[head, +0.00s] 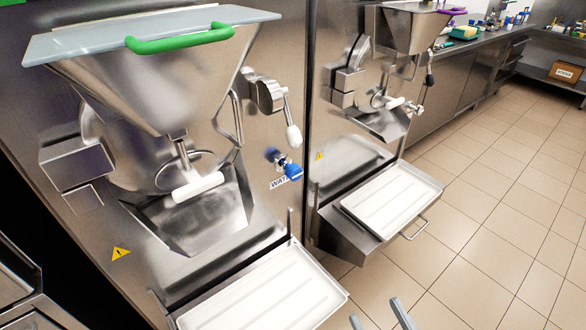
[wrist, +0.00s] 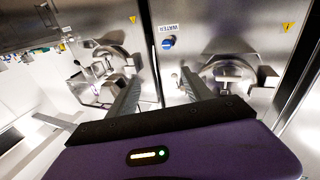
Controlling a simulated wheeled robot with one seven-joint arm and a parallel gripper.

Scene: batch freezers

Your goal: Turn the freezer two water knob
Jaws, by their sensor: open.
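A blue water knob (head: 293,172) sticks out from the front of the near freezer (head: 268,215), low on its right side by a WATER label (head: 279,183). In the wrist view the blue knob (wrist: 168,42) shows beyond the gap between my fingers, beside the panel seam. My gripper (head: 378,314) is at the bottom edge of the head view, apart from the knob and lower right of it. In the wrist view my gripper (wrist: 162,88) is open and empty. I cannot tell which freezer is number two.
The near freezer has a green-handled lid (head: 180,36), a white-tipped lever (head: 293,135) above the knob, and a tray (head: 270,295) below. A second tray (head: 392,197) juts from the far freezer. Tiled floor (head: 490,220) is clear on the right.

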